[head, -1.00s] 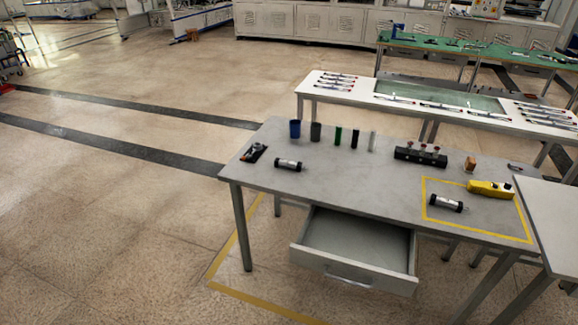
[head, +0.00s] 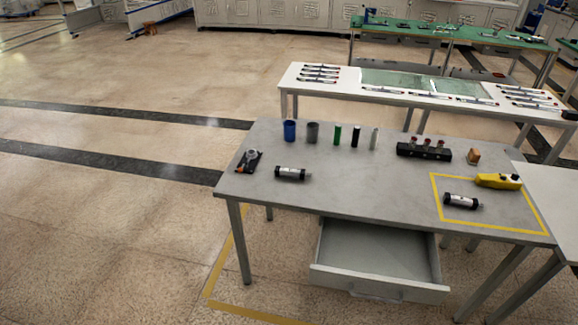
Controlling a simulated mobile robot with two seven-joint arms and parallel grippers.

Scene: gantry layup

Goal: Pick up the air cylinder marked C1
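Two air cylinders lie on the grey table (head: 350,188). Each has a pale body with black ends. One cylinder (head: 292,173) lies on the left part of the table, apart from other things. The other cylinder (head: 461,201) lies inside the yellow taped square at the right. Any marking such as C1 is too small to read on either. Neither of my grippers shows in the head view.
Blue (head: 290,130) and grey (head: 313,132) cups, several slim upright items, a black block with red-topped parts (head: 424,150) and a yellow device (head: 498,181) stand on the table. A drawer (head: 380,262) hangs open at the front. The table's front middle is clear.

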